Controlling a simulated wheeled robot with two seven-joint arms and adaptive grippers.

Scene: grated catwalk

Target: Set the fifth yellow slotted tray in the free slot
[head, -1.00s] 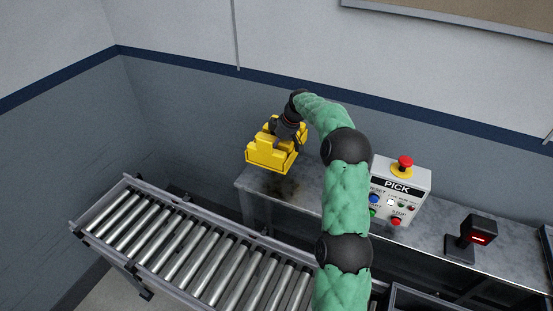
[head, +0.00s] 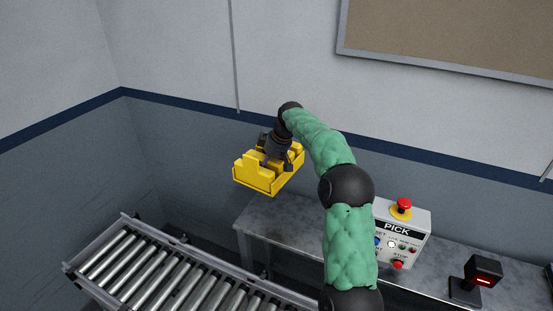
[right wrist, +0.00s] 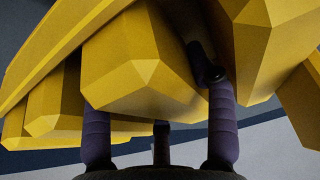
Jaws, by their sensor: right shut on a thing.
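A yellow slotted tray (head: 262,178), blocky with upright walls, hangs above the left end of the grey metal bench, apart from its top. My right gripper (head: 276,152) is shut on it from above. In the right wrist view the tray (right wrist: 140,65) fills most of the picture, and the dark fingers of the right gripper (right wrist: 160,110) close around one of its yellow blocks. No other yellow tray and no free slot can be seen. My left gripper is not in view.
The metal bench (head: 290,216) carries a PICK button box (head: 402,232) with a red knob and a dark scanner with a red light (head: 477,278). A roller conveyor (head: 165,270) lies at lower left. Walls stand behind; a corkboard (head: 450,40) hangs upper right. The bench's left end is clear.

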